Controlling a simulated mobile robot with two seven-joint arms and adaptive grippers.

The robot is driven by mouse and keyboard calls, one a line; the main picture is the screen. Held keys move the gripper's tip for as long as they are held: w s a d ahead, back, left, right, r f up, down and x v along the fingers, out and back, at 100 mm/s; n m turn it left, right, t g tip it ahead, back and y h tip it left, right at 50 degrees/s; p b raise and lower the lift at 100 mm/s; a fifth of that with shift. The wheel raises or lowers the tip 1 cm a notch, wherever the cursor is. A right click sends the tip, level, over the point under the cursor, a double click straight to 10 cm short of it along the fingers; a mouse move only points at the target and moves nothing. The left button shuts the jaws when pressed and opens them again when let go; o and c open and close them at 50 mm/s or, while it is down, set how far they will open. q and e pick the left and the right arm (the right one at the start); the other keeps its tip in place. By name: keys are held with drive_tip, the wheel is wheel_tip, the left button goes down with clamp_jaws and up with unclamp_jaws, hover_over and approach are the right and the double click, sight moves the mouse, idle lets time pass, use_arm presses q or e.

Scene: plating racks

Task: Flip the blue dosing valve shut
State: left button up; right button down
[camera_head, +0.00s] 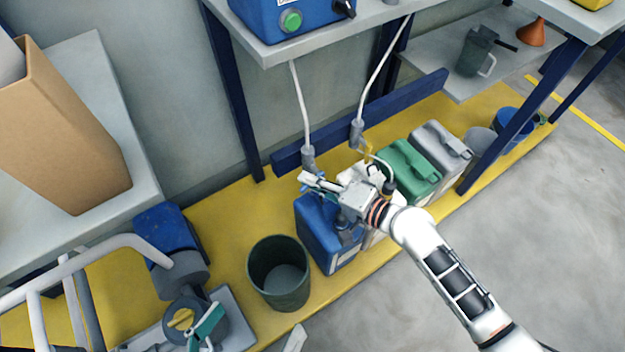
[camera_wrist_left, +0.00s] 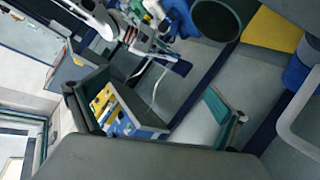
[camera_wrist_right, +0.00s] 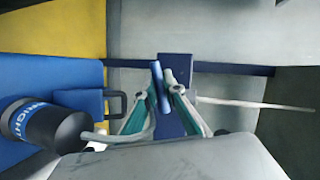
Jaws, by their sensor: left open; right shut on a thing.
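The blue dosing valve is the grey body (camera_head: 308,160) on the left white hose in the head view. Its blue lever shows as a small blue bar (camera_wrist_right: 159,87) in the right wrist view. My right gripper (camera_head: 314,183) is at this valve; its teal fingers (camera_wrist_right: 162,88) are shut on the blue lever, which lies between the tips. The fingers partly hide the valve. My left gripper (camera_head: 250,330) is low at the front, partly out of frame; in the left wrist view its fingers (camera_wrist_left: 157,107) are wide apart with nothing between them.
A second valve (camera_head: 357,132) with a yellow lever hangs to the right. Blue (camera_head: 318,228), green (camera_head: 410,170) and grey (camera_head: 442,148) canisters stand on the yellow platform below. A dark bucket (camera_head: 279,285) stands left of the blue canister. A blue beam (camera_head: 285,160) runs behind the hoses.

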drive_tip(key=shift+s+m+y+b, duration=0.15)
drive_tip(key=shift+m+y+b, duration=0.25)
drive_tip(key=shift+m+b, duration=0.5)
use_arm(q)
drive_tip(key=shift+s+d+f+n+t+b, duration=0.1)
drive_tip(key=shift+s+d+n+t+b, duration=0.1)
drive_tip(key=shift+d+n, duration=0.6)
drive_tip(key=shift+s+d+f+n+t+b, duration=0.15)
drive_tip(key=shift+d+n, duration=0.25)
drive_tip(key=shift+n, duration=0.7)
use_arm(e)
drive_tip(key=shift+r+y, duration=0.25)
drive_tip(key=shift+y, duration=0.05)
use_arm(q)
drive_tip(key=shift+r, duration=0.15)
use_arm(e)
drive_tip(key=shift+r, duration=0.1)
drive_tip(key=c, duration=2.1)
unclamp_jaws()
drive_tip(key=v, duration=1.1)
drive_tip(key=shift+d, duration=0.35)
